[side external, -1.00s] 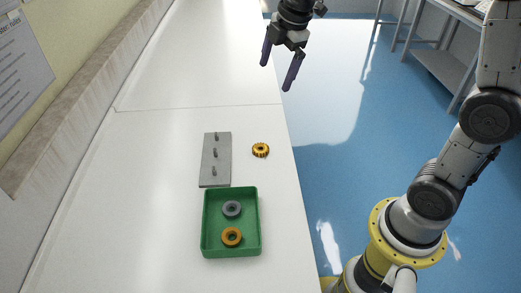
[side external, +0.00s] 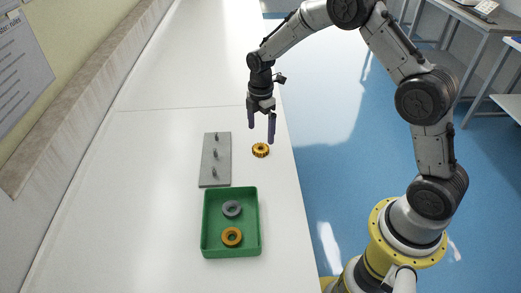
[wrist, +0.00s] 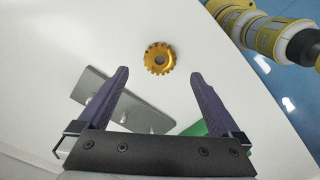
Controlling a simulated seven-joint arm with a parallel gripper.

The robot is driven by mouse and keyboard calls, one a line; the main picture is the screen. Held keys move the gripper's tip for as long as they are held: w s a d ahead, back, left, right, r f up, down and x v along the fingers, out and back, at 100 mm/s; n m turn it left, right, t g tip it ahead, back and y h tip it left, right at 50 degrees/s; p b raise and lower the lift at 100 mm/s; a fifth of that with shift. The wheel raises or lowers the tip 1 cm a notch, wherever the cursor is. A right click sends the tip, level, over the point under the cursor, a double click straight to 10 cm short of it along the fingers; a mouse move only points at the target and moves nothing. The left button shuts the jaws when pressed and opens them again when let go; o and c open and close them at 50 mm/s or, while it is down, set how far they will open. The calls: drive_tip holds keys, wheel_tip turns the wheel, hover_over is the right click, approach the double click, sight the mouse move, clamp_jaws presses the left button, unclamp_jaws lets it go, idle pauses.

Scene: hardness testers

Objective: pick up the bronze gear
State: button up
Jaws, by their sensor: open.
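The bronze gear (side external: 261,150), a toothed gold-coloured ring with a central hole, lies flat on the white table to the right of the grey plate. It also shows in the wrist view (wrist: 160,58), beyond and between the fingertips. My gripper (side external: 261,134) is open and empty, with its fingers pointing down above the table and near the gear. In the wrist view the two purple fingers (wrist: 158,75) are spread apart, and nothing is between them.
A grey plate (side external: 210,174) with three upright pegs lies left of the gear. A green tray (side external: 204,222) in front holds a grey ring (side external: 232,208) and a bronze-coloured ring (side external: 232,236). The table's right edge is close to the gear.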

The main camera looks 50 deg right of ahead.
sight(260, 144)
drive_tip(key=shift+f, duration=3.25)
drive_tip(key=shift+r, duration=0.1)
clamp_jaws()
drive_tip(key=shift+r, duration=0.1)
